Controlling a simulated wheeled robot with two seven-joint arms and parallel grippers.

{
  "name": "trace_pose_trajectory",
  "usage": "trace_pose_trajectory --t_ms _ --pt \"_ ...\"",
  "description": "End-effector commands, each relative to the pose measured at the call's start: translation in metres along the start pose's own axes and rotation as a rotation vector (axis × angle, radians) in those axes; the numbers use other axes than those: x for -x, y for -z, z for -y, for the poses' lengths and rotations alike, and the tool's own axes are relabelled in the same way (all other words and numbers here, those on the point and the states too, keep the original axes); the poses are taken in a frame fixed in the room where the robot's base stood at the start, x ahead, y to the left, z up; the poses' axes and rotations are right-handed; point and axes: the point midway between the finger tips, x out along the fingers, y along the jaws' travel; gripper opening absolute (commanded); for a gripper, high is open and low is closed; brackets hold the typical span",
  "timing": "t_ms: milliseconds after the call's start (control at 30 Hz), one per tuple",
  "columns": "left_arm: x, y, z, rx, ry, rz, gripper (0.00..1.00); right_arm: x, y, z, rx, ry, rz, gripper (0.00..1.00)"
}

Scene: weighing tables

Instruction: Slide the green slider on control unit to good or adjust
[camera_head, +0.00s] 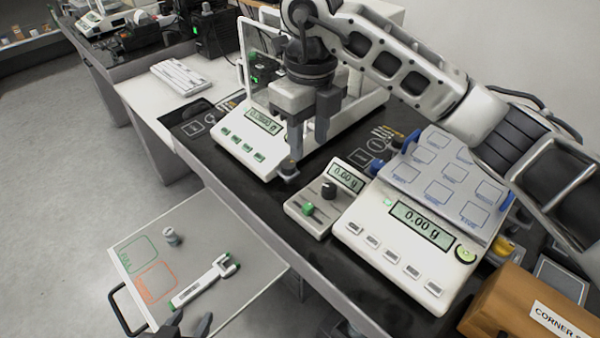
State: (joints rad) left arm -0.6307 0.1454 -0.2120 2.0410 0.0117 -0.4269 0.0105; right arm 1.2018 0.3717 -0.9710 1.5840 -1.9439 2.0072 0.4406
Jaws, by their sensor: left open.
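The control unit (296,208) is a small pale box on the black bench, left of the large balance. Its green slider (308,209) sits in a short slot near the front left, below a black knob (328,190) and a small display reading 0.00 g. I cannot read any good or adjust marks beside the slot. My right gripper (308,147) points down above and behind the control unit, in front of the glass-sided balance. Its fingers look apart and nothing shows between them.
The large balance (375,235) with a blue-outlined pan stands right of the unit. The glass-sided balance (235,142) stands behind left. An orange-brown box (515,305) is at the lower right. The low tray (215,230) holds a small weight (172,237) and a white-green tool (205,282).

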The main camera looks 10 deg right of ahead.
Motion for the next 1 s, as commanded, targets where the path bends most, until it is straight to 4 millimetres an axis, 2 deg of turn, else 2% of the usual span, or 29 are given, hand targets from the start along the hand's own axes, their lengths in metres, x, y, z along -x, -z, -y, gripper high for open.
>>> trace_pose_trajectory --t_ms 167,400,733,1000 --pt "0.003 -0.012 -0.002 0.004 -0.003 0.022 0.43 -0.019 0.001 -0.001 0.002 -0.001 -0.005 0.4" --pt "0.003 -0.032 -0.005 0.009 -0.01 0.058 0.43 -0.071 0.001 -0.002 0.002 -0.005 -0.005 0.4" --pt "0.004 -0.021 -0.005 0.004 -0.011 0.04 0.43 -0.133 0.002 -0.001 0.002 -0.001 -0.005 0.4" --pt "0.003 -0.016 -0.004 0.002 -0.01 0.029 0.43 -0.156 0.0 -0.001 0.003 0.0 0.0 0.4"
